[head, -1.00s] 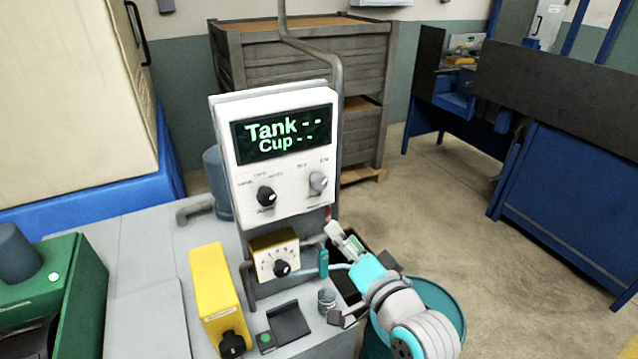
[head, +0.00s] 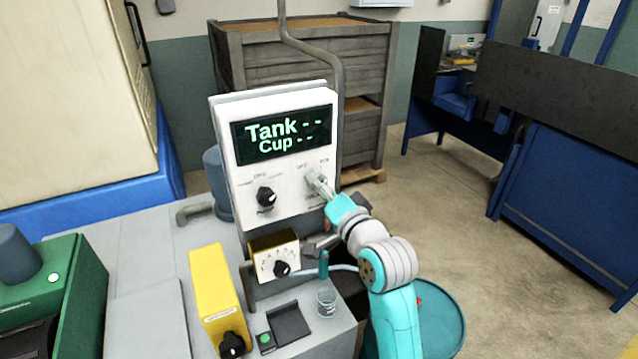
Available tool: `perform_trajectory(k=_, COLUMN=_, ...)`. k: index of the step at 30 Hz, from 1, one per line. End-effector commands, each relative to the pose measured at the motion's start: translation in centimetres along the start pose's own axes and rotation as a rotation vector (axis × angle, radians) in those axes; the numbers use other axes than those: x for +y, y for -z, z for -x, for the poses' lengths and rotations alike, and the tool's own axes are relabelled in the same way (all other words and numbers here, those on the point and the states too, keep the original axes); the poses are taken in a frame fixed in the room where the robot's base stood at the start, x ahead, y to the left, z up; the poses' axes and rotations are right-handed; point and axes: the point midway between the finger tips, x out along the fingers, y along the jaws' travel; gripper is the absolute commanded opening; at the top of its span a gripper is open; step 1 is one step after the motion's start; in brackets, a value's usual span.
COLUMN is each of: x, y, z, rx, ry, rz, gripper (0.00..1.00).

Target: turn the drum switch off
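A white control panel (head: 250,185) with a dark screen reading "Tank --" and "Cup --" stands upright. Its left knob (head: 266,197) is black with a white mark. My gripper (head: 316,181) is at the right-hand grey knob of the panel, its fingertips at the panel face. The gripper covers most of this grey knob, so its pointer direction is hidden. Whether the fingers are shut on it is too small to tell. The small labels around the knobs are too blurred to read surely, so I cannot tell which knob is the drum switch.
Below the panel are a yellow-edged dial box (head: 275,255), a teal-handled thing (head: 323,264) and a small clear cup (head: 326,302). A yellow block (head: 215,290) and a green machine (head: 70,290) stand left. A teal drum (head: 435,320) is behind my arm. Floor at right is clear.

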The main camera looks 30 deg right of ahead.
Motion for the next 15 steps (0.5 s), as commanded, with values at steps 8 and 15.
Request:
perform_trajectory(k=8, x=0.0, y=0.0, z=-1.6, rx=-0.001, ry=0.0, rz=0.0, gripper=0.64)
perform_trajectory(k=15, x=0.0, y=0.0, z=-1.6, rx=-0.001, ry=0.0, rz=0.0, gripper=0.61)
